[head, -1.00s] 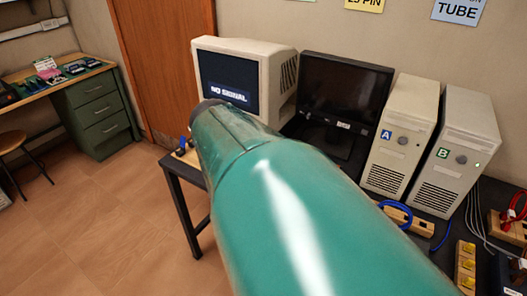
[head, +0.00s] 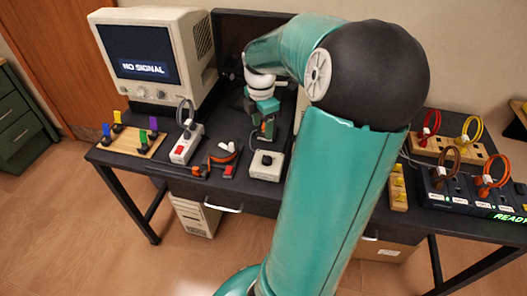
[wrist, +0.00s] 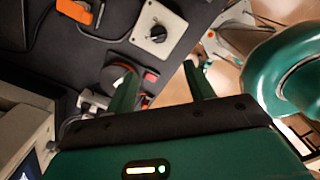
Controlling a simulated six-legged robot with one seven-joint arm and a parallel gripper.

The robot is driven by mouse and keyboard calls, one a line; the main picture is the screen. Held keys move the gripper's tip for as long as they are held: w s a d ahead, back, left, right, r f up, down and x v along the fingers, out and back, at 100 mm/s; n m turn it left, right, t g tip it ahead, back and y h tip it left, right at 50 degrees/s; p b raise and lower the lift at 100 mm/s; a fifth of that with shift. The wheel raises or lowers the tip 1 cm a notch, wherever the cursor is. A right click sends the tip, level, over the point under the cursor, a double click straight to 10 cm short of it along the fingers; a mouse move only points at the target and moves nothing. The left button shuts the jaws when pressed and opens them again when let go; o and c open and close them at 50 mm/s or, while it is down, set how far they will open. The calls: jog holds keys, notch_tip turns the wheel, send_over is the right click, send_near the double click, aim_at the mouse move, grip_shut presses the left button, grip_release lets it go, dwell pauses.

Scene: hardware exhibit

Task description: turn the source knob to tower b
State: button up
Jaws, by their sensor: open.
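The source knob (head: 266,160) is a black dial on a small white box (head: 258,173) on the dark table, in front of the monitors. In the wrist view the knob (wrist: 158,34) lies beyond the fingertips, with a white pointer mark on it. Its labels are too small to read. My gripper (head: 268,132) hangs just behind and above the box in the head view. In the wrist view my gripper (wrist: 160,68) has its two green fingers apart with nothing between them, clear of the knob.
A CRT monitor (head: 150,55) reads NO SIGNAL. Cable blocks (head: 447,147) and a READY unit (head: 465,195) stand at the right.

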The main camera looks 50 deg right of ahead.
aim_at(267, 157)
jog(key=f, duration=0.4)
jog(key=d+f, duration=0.1)
jog(key=f, duration=0.9)
jog(key=shift+s+d, duration=0.2)
jog(key=shift+s, duration=0.2)
jog(key=c, duration=1)
